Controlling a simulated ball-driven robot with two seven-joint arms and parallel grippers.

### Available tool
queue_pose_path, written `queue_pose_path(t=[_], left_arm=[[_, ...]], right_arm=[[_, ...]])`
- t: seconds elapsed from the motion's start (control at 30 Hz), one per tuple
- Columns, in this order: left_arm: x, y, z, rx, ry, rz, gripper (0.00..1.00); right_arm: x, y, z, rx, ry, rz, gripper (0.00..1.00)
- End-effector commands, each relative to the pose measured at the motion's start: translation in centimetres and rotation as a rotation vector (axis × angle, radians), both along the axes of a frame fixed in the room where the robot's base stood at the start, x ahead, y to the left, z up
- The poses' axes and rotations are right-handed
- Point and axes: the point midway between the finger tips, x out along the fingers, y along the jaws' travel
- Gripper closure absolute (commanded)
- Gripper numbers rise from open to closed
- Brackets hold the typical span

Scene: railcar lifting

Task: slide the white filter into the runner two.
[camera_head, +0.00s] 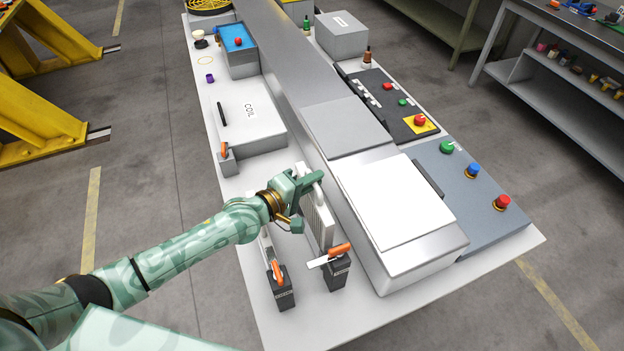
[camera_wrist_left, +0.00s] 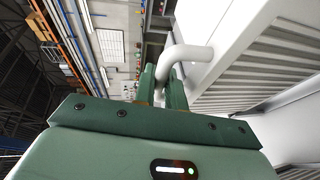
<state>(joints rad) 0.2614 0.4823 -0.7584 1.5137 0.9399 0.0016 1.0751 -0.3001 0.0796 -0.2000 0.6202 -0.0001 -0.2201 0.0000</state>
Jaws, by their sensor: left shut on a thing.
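The white filter (camera_head: 318,222) stands upright beside the long grey housing in the head view, its ribbed face showing. My left gripper (camera_head: 304,184) is at its top, shut on its curved handle. The left wrist view shows the white handle (camera_wrist_left: 188,53) between the fingers of my left gripper (camera_wrist_left: 172,88), with the ribbed filter body (camera_wrist_left: 262,68) to the right. Two dark blocks with orange levers stand near the filter, one at front left (camera_head: 280,287) and one at front right (camera_head: 337,270). I cannot tell which runner is runner two or whether the filter touches one. My right gripper is out of view.
The grey housing with a white lid (camera_head: 395,200) stands close right of the filter. A white COIL box (camera_head: 248,118) and another orange-levered block (camera_head: 227,160) lie farther back. Control panels with coloured buttons (camera_head: 470,190) line the right side. The table's front edge is bare.

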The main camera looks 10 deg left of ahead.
Motion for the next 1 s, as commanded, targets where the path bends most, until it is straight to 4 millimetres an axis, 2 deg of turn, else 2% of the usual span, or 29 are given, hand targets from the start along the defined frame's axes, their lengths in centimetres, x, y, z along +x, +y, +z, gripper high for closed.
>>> queue_pose_path(t=[1.0], left_arm=[[0.0, 0.0, -2.6, -0.001, -0.001, 0.000, 1.00]], right_arm=[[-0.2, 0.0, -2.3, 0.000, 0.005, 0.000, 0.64]])
